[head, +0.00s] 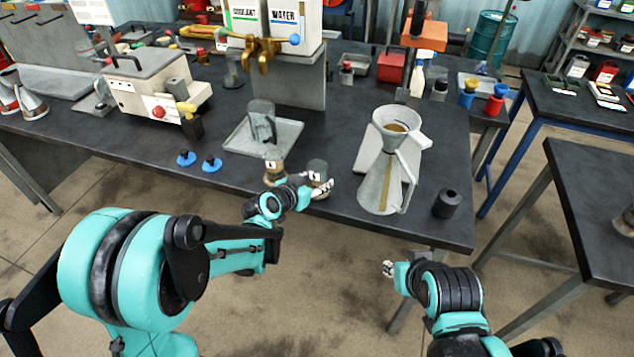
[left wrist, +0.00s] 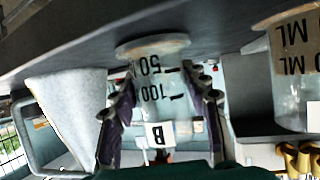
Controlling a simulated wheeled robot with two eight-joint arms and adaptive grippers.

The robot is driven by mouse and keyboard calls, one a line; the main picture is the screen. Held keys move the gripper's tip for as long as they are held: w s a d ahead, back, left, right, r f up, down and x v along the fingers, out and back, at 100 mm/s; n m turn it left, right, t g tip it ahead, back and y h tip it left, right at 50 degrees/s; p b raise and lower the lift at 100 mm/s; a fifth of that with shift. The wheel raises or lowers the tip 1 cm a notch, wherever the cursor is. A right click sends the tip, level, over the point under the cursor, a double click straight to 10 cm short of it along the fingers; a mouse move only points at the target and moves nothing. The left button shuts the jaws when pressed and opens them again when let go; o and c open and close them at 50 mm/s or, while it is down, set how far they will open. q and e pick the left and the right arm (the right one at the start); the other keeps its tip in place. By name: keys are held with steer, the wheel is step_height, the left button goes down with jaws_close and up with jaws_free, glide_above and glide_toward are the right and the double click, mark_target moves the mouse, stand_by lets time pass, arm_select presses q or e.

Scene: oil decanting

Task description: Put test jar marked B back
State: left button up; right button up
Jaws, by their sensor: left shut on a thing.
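The test jar marked B (left wrist: 160,132) is clear glass with 50 and 100 marks; it looks empty. In the left wrist view it appears upside down between the two fingers of my left gripper (left wrist: 162,100), which is shut on it. In the head view the jar (head: 317,170) is at the table's front edge, upright, with my left gripper (head: 318,189) at its front. I cannot tell whether its base touches the table. A second test jar (head: 273,170) with amber content stands just left of it. My right gripper (head: 388,268) is low in front of the table; its fingers are too small to judge.
A metal jug with a funnel (head: 381,180) stands close to the right of jar B. A grey tray (head: 285,136) with a glass beaker (head: 261,118) lies behind. A black cylinder (head: 447,204) stands near the right corner.

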arm_select(q)
steer(key=shift+f, duration=0.25)
steer(key=o, duration=1.3)
steer(key=shift+r, duration=0.1)
steer(key=shift+r, duration=0.1)
steer(key=shift+s+a+r, duration=0.1)
steer(key=shift+r, duration=0.1)
steer(key=s+a+r+n+g+y+p, duration=0.1)
steer(key=s+a+r+n+y, duration=0.1)
steer(key=s+a, duration=0.4)
steer(key=s+a+r+n+g+y+p, duration=0.1)
steer(key=s+a, duration=0.4)
steer(key=s, duration=0.7)
steer(key=s+a+r+n+g+y+p, duration=0.1)
steer(key=s+a+r+n+y, duration=0.2)
steer(key=s+a, duration=0.3)
steer(key=shift+s+a+r+g+y+p, duration=0.1)
steer(key=shift+s+g+y, duration=0.05)
steer(key=shift+s, duration=0.55)
steer(key=shift+s+a+r+g+y+p, duration=0.1)
steer(key=shift+s+a+p, duration=0.05)
steer(key=shift+s, duration=0.5)
steer(key=shift+s+a+r+g+y+p, duration=0.1)
steer(key=shift+s+g+y, duration=0.05)
steer(key=shift+s, duration=0.55)
